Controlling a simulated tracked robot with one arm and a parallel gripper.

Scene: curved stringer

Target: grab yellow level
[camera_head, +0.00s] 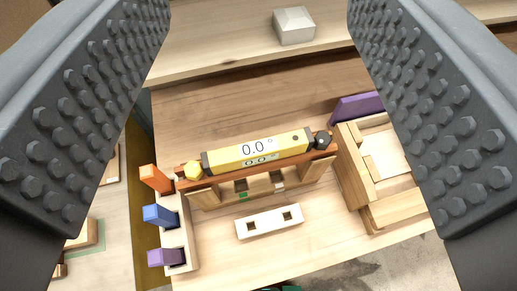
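The yellow level (257,152) is a long yellow bar with dark end caps and a white display reading 0.0. It lies on top of a narrow brown wooden rail (228,175), near the middle of the view. My gripper (250,130) is wide open, with one dark studded finger at the left and one at the right. The level sits in the gap between the fingers, farther from the camera, and neither finger appears to touch it. Nothing is held.
A rack (178,232) with orange, blue and purple pieces stands left. A wooden tray (355,182) is right, a white two-holed block (269,221) in front, and a white box (294,25) behind.

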